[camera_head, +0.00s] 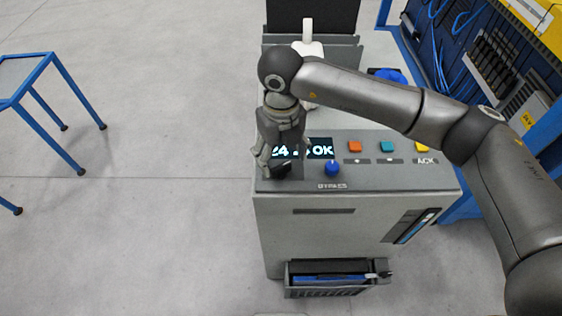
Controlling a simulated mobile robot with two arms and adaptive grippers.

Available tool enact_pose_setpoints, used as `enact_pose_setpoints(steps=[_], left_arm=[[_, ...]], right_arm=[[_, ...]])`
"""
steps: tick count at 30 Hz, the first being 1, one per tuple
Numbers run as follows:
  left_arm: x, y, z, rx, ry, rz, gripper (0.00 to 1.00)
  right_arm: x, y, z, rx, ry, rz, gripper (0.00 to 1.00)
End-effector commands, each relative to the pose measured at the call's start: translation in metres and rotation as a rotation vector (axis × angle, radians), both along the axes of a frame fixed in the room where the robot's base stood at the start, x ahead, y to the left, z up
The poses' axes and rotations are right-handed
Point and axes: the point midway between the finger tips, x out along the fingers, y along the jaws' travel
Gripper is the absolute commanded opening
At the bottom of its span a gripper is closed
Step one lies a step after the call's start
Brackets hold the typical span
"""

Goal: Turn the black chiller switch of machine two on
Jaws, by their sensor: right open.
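The grey machine (300,235) stands in the middle, with a sloped control panel on top. My right arm reaches in from the right, and my right gripper (282,168) points down over the left end of the panel. The gripper is open and covers part of the lit display (320,149), which reads "OK" at its right. A dark shape shows at the fingertips; I cannot tell whether it is the black chiller switch or part of the fingers. No other black switch shows clearly on the panel. My left gripper is not in view.
A blue knob (333,169) marked BYPASS sits just right of the gripper. Orange (354,146), teal (387,146) and yellow (421,146) buttons line the panel. A black basket (325,281) hangs on the front. A blue-framed table (28,72) stands left; the floor between is clear.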

Motion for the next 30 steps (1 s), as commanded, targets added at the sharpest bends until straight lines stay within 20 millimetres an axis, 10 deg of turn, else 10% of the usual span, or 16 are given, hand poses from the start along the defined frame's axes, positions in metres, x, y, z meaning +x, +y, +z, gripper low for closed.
enact_pose_setpoints(steps=[12,30], left_arm=[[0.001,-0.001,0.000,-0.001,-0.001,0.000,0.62],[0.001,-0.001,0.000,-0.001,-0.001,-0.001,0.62]], right_arm=[[0.000,0.000,0.074,0.000,-0.002,-0.001,0.70],[0.000,0.000,0.081,0.000,0.000,0.000,0.70]])
